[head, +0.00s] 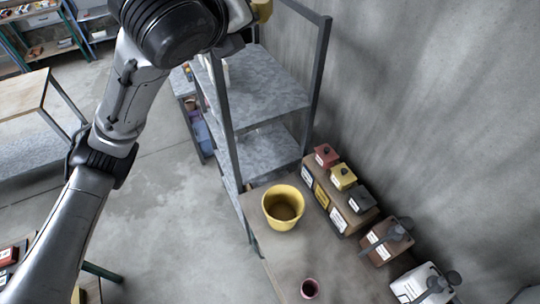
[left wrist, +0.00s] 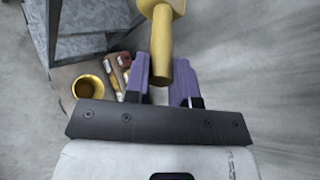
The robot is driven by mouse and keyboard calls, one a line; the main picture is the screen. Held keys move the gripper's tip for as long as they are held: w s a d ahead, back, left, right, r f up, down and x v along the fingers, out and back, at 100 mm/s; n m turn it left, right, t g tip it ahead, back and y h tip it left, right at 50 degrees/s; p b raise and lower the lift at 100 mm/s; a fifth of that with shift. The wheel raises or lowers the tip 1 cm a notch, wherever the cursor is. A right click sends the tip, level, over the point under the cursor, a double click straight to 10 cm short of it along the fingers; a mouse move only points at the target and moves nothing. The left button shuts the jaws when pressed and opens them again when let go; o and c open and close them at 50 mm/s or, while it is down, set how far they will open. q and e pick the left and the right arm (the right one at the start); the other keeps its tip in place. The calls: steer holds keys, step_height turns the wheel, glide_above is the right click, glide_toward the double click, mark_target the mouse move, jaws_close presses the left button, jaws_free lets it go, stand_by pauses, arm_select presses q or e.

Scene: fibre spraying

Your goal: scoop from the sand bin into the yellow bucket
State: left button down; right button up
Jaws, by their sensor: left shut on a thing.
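My left gripper (left wrist: 162,84) shows in the left wrist view, its purple fingers shut on a yellow tool (left wrist: 161,45) with a round handle, likely a scoop. Its far end is cut off by the frame. In the head view my left arm reaches to the top edge, where a bit of yellow (head: 262,10) shows beside the wrist. The yellow bucket (head: 270,215) stands upright on the bench with brown material inside. It also shows in the left wrist view (left wrist: 78,89), below and left of the tool. I cannot tell which bin holds sand. My right gripper is out of view.
A small reddish cup (head: 310,289) stands in front. A metal shelf (head: 262,85) rises behind the bucket.

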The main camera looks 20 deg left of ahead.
arm_select(q)
steer(key=shift+a+f, duration=0.1)
steer(key=shift+a, duration=0.05)
steer(key=w+a+f+m+h+b, duration=0.1)
steer(key=w+a+f+b, duration=0.35)
steer(key=f, duration=1.45)
steer(key=s+a+f+m+h+b, duration=0.1)
steer(key=f+b, duration=0.7)
steer(key=f, duration=1.1)
steer(key=s+f+m+g+h+b, duration=0.1)
steer(key=s+f+b, duration=0.4)
steer(key=f, duration=1.1)
steer(key=s+f+m+g+h+b, duration=0.1)
steer(key=s+f+m+h+b, duration=0.3)
steer(key=s+f, duration=0.7)
steer(key=shift+s+d+f+m+h+b, duration=0.25)
steer(key=shift+f+h+b, duration=0.75)
steer(key=shift+f, duration=1.8)
steer(key=shift+a+r, duration=0.1)
